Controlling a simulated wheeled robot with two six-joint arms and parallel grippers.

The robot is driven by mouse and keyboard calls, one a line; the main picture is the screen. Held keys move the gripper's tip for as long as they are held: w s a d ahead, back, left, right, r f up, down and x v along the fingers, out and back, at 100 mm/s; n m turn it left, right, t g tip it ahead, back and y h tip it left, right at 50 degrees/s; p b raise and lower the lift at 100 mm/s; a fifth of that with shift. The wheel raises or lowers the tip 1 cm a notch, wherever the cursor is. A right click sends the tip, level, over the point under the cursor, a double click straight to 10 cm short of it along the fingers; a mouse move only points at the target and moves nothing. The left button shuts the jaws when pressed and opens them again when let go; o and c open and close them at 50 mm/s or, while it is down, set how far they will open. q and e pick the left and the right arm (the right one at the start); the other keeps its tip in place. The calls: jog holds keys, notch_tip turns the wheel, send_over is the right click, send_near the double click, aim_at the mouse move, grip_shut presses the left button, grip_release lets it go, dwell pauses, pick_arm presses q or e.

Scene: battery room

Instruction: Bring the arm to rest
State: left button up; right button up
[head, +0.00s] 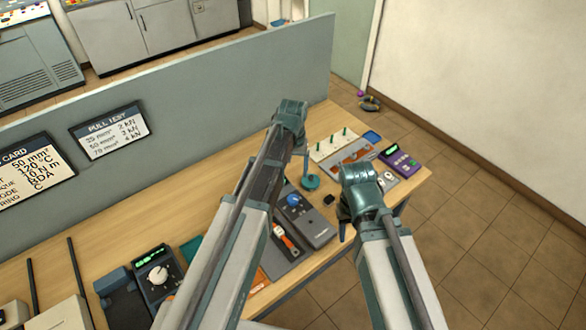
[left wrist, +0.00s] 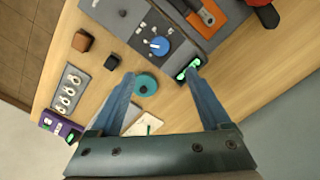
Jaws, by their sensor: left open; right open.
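My left gripper (head: 304,160) is over the far part of the workbench, pointing down. In the left wrist view its two blue fingers (left wrist: 160,74) are spread apart with nothing held between them. A teal round disc (left wrist: 146,84) lies on the bench below, close to one finger in that view; the disc also shows in the head view (head: 310,183). My right gripper (head: 344,222) is near the front edge of the bench, pointing down. No object shows in it, and its fingers are partly hidden by its own body.
The wooden bench (head: 160,205) holds a grey panel with a blue knob (head: 293,200), an orange-handled tool (head: 285,240), a purple meter (head: 400,160) and a meter with a white knob (head: 158,275). A grey partition (head: 230,90) stands behind. Tiled floor (head: 470,210) is open at right.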

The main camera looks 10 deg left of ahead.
pick_arm(q)
jog(key=s+d+f+m+b, duration=0.2)
jog(key=s+d+f+b, duration=0.1)
jog(key=s, duration=0.6)
jog(key=s+d+f+m+y+b, duration=0.1)
jog(key=s+d+f+m+b, duration=0.1)
jog(key=s, duration=0.8)
jog(key=d+f+b, duration=0.1)
jog(key=d, duration=0.1)
jog(key=shift+d+f+m+b, duration=0.35)
jog(key=shift+d+m+b, duration=0.05)
